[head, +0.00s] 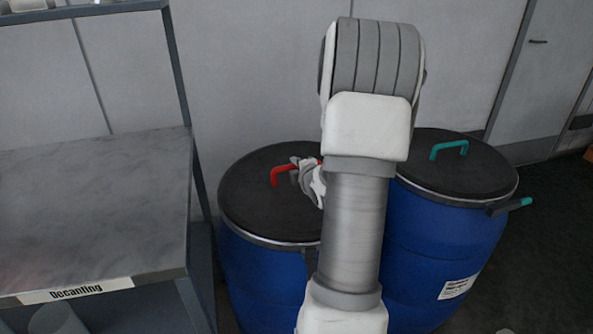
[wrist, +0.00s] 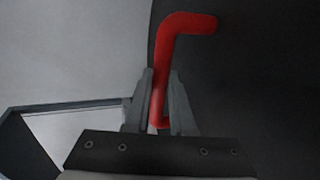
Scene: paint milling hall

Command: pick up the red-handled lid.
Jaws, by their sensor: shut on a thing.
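The red-handled lid (head: 255,207) is a dark round cover lying on the left blue drum (head: 262,280). Its red handle (head: 279,174) stands up from the top and also shows in the wrist view (wrist: 165,50). My gripper (head: 296,172) is at this handle. The lid looks level and seated on the drum. My arm hides its right part in the head view.
A second blue drum (head: 432,260) with a teal-handled lid (head: 475,172) stands close on the right, partly behind my arm. A teal-tipped lever (head: 518,204) sticks out at its rim. A grey bench labelled "Decanting" (head: 100,215) stands at left. A wall is close behind.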

